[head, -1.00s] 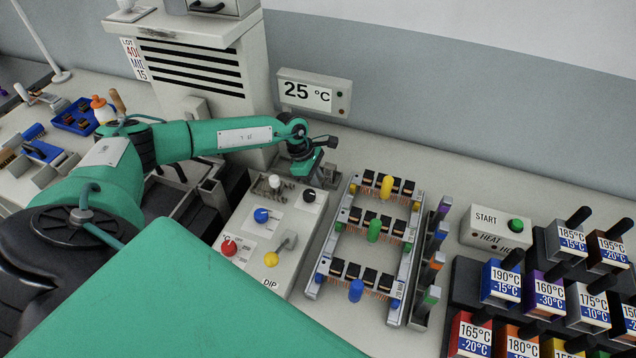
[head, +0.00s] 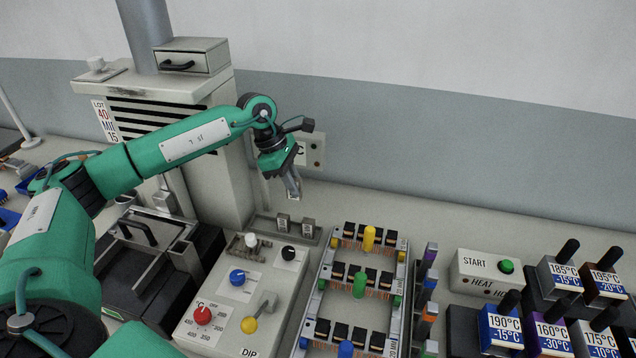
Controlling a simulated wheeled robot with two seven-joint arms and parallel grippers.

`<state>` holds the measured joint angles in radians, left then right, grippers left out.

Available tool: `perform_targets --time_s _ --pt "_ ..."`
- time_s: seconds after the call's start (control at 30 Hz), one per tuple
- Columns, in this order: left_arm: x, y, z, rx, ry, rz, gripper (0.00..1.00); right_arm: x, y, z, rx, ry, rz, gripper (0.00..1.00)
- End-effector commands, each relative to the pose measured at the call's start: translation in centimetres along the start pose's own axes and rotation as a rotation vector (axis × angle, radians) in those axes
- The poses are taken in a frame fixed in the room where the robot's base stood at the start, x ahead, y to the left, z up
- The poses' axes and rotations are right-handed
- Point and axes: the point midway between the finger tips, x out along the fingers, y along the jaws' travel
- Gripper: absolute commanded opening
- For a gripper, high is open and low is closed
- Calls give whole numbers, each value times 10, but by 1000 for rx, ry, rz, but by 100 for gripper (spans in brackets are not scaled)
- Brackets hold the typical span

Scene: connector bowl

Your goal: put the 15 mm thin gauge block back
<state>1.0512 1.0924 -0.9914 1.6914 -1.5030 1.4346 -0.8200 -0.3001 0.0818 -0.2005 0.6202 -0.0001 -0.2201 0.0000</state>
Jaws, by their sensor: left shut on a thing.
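My left gripper (head: 293,188) hangs in the air behind the control box, pointing down. It is shut on a small, thin grey piece, which I take to be the 15 mm thin gauge block (head: 295,197); only its lower end shows between the fingertips, and no marking can be read. Below it is a low grey block holder (head: 263,225) with two small labelled blocks, one to the left (head: 283,221) and one to the right (head: 308,227). The held piece is above and apart from the holder. My right gripper is not in view.
The control box (head: 204,335) with coloured knobs stands in front of the holder. A connector rack (head: 397,300) with coloured pegs is to its right.

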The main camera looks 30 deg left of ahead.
Motion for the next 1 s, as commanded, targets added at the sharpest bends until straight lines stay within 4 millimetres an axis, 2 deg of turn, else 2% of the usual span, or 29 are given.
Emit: perform_targets --time_s 0.2,0.37,0.57,0.8,1.0 --pt "-6 -1 3 5 -1 -2 0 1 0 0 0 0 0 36" --pt "6 -10 9 97 -1 -43 0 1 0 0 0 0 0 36" --pt "41 -44 29 424 -2 -179 0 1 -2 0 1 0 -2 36" --pt "82 -97 53 940 -4 -392 0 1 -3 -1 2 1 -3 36" --pt "106 -138 67 1350 -2 -560 0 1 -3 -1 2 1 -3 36"
